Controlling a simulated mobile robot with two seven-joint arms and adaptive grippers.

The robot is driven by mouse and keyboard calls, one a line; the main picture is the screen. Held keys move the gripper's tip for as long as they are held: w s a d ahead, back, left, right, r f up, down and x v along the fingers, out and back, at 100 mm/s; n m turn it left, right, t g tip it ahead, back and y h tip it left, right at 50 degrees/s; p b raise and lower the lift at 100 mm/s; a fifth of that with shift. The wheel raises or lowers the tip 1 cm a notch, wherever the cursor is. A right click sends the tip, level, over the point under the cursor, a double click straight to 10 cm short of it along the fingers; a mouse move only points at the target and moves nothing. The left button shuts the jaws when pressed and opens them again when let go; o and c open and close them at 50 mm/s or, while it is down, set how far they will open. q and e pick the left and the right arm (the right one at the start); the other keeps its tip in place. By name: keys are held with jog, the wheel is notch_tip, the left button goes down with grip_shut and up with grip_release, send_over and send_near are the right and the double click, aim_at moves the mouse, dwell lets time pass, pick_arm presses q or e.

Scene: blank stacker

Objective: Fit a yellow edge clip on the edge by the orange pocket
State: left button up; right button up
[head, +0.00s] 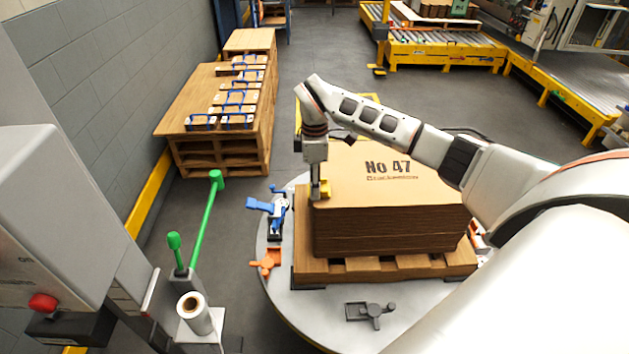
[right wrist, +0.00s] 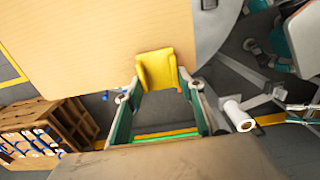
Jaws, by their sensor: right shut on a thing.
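My right gripper (head: 319,193) points down at the left edge of the cardboard stack (head: 388,232), near its front left corner. It is shut on a yellow edge clip (head: 326,188). In the right wrist view the clip (right wrist: 156,70) sits between the fingertips (right wrist: 160,88) and overlaps the edge of the top sheet (right wrist: 90,40). I cannot tell whether it is seated on the edge. An orange part (head: 267,262), likely the orange pocket, lies on the turntable left of the pallet, below the gripper in the picture. My left gripper is out of view.
The stack rests on a wooden pallet (head: 400,266) on a round grey turntable (head: 325,303). A blue holder (head: 268,207) and a dark grey part (head: 370,312) are on its rim. A green-ended post (head: 208,215) and a white roll (head: 194,312) stand at left.

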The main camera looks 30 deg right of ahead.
jog(key=shift+f, duration=0.25)
dwell(0.6)
jog(key=o, duration=1.1)
jog(key=shift+r, duration=0.1)
